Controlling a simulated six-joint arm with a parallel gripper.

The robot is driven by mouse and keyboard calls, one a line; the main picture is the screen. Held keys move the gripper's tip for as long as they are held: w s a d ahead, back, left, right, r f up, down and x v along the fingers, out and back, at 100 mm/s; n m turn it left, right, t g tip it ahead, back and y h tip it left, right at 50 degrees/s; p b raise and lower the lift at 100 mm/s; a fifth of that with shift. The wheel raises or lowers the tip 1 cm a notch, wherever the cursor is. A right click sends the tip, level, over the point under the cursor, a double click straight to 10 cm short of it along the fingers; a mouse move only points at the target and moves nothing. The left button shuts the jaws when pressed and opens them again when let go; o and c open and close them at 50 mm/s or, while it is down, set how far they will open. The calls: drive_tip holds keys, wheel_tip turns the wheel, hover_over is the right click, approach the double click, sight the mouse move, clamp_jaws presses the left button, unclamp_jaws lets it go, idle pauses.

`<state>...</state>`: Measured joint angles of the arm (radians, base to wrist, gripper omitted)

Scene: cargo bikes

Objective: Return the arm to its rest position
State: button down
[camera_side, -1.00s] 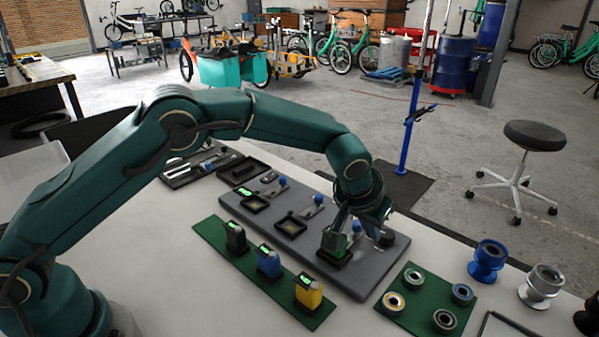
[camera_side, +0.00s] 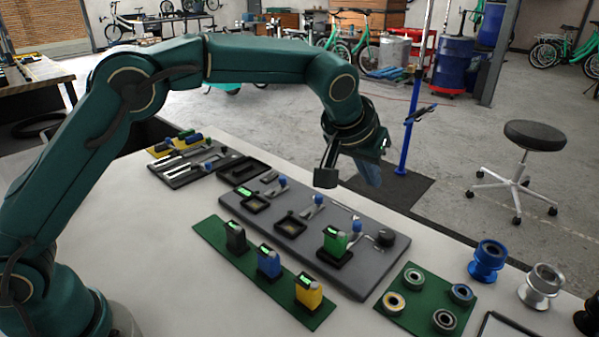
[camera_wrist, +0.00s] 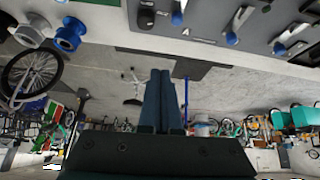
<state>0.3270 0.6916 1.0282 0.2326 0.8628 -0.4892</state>
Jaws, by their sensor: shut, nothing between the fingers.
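My gripper (camera_side: 345,175) hangs in the air above the right part of the grey fixture board (camera_side: 385,262). It is apart from everything on the table. In the wrist view, my gripper's two fingers (camera_wrist: 161,85) lie side by side, shut, with nothing held. A green block (camera_side: 335,242) sits in a black holder on the board, below and clear of my gripper. My arm arches over the left part of the table.
A green strip (camera_side: 212,228) holds black, blue and yellow blocks. A green mat (camera_side: 424,303) carries several ring parts. Blue (camera_side: 488,261) and silver (camera_side: 541,286) hubs stand at the right. A blue stand (camera_side: 408,130) rises behind the table. The air around my gripper is free.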

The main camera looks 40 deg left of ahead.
drive_tip(key=s+a+r+n+t, duration=0.1)
drive_tip(key=s+a+r, duration=0.8)
drive_tip(key=s+r, duration=0.25)
drive_tip(key=s+a+f+g, duration=0.1)
drive_tip(key=s+f, duration=0.4)
drive_tip(key=s, duration=0.3)
drive_tip(key=s+a+f+m+g, duration=0.1)
drive_tip(key=s+f, duration=0.4)
drive_tip(key=s, duration=0.4)
drive_tip(key=shift+s+m, duration=0.15)
drive_tip(key=shift+m, duration=0.15)
drive_tip(key=shift+a, duration=0.15)
